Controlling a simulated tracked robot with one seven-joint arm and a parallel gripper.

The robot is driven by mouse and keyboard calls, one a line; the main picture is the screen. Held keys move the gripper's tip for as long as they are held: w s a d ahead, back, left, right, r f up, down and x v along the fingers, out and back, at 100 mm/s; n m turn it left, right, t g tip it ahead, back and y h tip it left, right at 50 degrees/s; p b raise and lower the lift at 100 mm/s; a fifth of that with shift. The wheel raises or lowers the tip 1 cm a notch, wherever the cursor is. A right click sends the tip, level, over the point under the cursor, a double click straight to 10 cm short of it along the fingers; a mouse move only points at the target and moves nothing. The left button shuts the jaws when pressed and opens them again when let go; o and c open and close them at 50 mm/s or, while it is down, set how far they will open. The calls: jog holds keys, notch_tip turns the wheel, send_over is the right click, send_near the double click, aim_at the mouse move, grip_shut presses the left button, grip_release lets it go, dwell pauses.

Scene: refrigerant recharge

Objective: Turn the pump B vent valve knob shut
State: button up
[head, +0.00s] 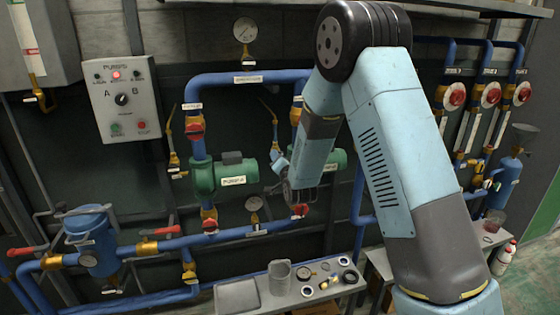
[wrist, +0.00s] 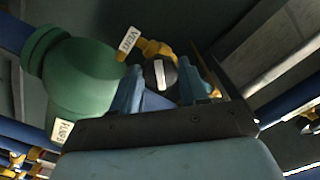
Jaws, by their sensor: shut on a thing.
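The vent valve knob (wrist: 160,74) is dark and round with a pale bar across its face, which looks roughly upright in the wrist view. It sits on a brass valve body (wrist: 150,47) beside a white VENT tag (wrist: 128,41). My gripper (wrist: 160,84) has its two blue fingers on either side of the knob, shut on it. In the head view my gripper (head: 282,170) is just left of green pump B (head: 335,166) and hides the knob. The pump's round green housing (wrist: 85,75) also shows in the wrist view.
Pump A (head: 225,175) stands to the left among blue pipes with red-handled valves. A control box (head: 125,97) hangs at upper left. A bench (head: 255,299) with a grey mug and small parts is below. My arm covers much of the right middle.

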jog(key=shift+f, duration=0.1)
jog(key=m, duration=0.4)
jog(key=shift+s, duration=0.1)
jog(key=m, duration=0.4)
jog(key=o, duration=1)
jog(key=shift+o, duration=0.2)
jog(key=v, duration=0.7)
